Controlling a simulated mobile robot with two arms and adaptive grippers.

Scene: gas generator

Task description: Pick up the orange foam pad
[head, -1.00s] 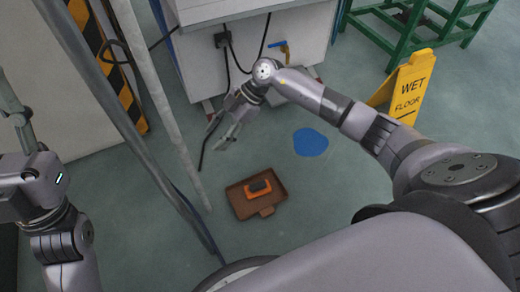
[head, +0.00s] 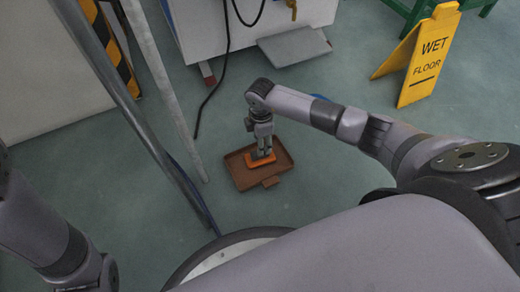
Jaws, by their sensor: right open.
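The orange foam pad (head: 252,164) lies in a shallow brown tray (head: 283,180) on the floor. My right gripper (head: 265,155) points down from above, right over the pad. It is open, with its fingertips at the pad's top part, which they hide. I cannot tell whether the fingers touch the pad. My left arm shows at the left edge of the head view, but its gripper is out of the picture.
A grey pole (head: 165,85) stands left of the tray. A white cabinet (head: 205,35) with a dark hanging cable (head: 213,95) is behind. A yellow wet-floor sign (head: 427,60) stands at the back right.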

